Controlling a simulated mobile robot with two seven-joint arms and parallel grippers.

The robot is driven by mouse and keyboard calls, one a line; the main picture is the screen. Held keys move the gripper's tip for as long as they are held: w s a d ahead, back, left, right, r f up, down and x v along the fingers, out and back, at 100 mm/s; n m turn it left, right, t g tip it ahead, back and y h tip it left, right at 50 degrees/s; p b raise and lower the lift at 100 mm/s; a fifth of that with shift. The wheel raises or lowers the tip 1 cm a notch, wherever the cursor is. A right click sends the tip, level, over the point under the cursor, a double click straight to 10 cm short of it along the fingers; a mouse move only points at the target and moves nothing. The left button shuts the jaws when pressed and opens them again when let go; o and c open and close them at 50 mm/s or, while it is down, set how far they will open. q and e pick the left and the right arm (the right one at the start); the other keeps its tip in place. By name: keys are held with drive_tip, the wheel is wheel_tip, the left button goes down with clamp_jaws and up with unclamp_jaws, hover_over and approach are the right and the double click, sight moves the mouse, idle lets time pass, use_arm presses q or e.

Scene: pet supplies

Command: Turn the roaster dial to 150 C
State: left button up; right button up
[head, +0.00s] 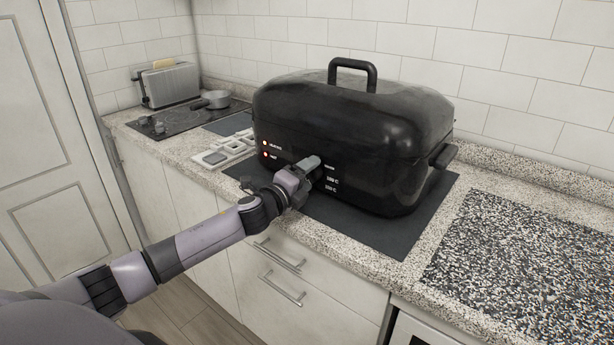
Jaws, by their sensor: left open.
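The black roaster (375,145) stands on a dark mat (395,235) on the counter, its lid closed under a top handle. My right gripper is not in view.
A toaster (172,84) with bread stands at the back left. A light grey tray (222,153) lies left of the roaster. The speckled counter (530,270) is clear at the right. Drawer handles (280,256) project below.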

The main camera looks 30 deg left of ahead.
use_arm(q)
drive_tip(key=shift+s+r+b, duration=0.2)
drive_tip(key=shift+s+b, duration=0.2)
drive_tip(key=shift+s, duration=3.05)
